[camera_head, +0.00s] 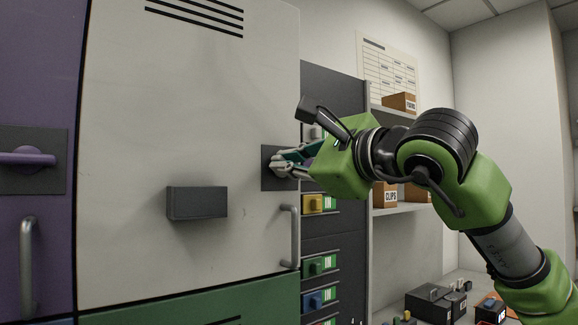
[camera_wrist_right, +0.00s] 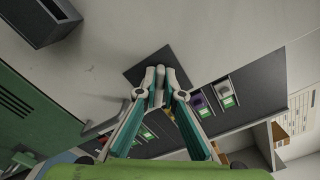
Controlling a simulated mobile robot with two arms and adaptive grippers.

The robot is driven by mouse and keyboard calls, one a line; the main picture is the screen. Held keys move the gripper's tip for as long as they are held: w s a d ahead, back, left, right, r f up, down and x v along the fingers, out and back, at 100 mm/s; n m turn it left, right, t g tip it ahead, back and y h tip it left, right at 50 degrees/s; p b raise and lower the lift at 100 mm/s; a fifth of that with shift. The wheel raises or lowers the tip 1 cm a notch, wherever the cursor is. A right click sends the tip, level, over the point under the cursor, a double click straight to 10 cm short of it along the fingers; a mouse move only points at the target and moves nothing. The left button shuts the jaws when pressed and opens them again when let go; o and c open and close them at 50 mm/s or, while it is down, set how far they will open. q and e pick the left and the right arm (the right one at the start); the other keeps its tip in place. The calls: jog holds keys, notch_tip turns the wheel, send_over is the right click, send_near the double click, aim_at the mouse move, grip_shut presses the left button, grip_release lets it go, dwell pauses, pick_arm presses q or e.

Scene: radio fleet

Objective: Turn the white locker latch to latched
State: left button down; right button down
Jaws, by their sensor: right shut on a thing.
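The white locker (camera_head: 190,120) fills the left middle of the head view, its door face flat toward me. Its latch sits on a dark square plate (camera_head: 266,178) near the door's right edge. My right gripper (camera_head: 279,164) comes in from the right and is shut on the white latch handle. In the right wrist view, the pale latch handle (camera_wrist_right: 160,74) lies between the two fingertips, in front of the dark plate (camera_wrist_right: 137,74). The fingers hide much of the handle, so I cannot tell its exact angle. My left gripper is out of view.
A dark box (camera_head: 197,203) juts from the door, and a vertical grey pull handle (camera_head: 292,237) is below the latch. A purple locker (camera_head: 40,90) with a horizontal latch stands left. Coloured drawers, shelves with boxes (camera_head: 399,102) and a cluttered counter are at right.

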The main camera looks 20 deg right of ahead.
jog(key=shift+a+f+n+b, duration=0.1)
jog(key=shift+f+n, duration=0.05)
jog(key=shift+n, duration=1.1)
jog(key=shift+a+f+n+b, duration=0.1)
jog(key=shift+f+n, duration=0.05)
jog(key=shift+n, duration=1.05)
jog(key=shift+f+n+b, duration=0.1)
jog(key=shift+f+n, duration=0.05)
jog(key=shift+n, duration=1.1)
jog(key=c, duration=2.2)
grip_release()
jog(key=shift+o, duration=0.2)
jog(key=shift+s, duration=0.15)
jog(key=v, duration=1.2)
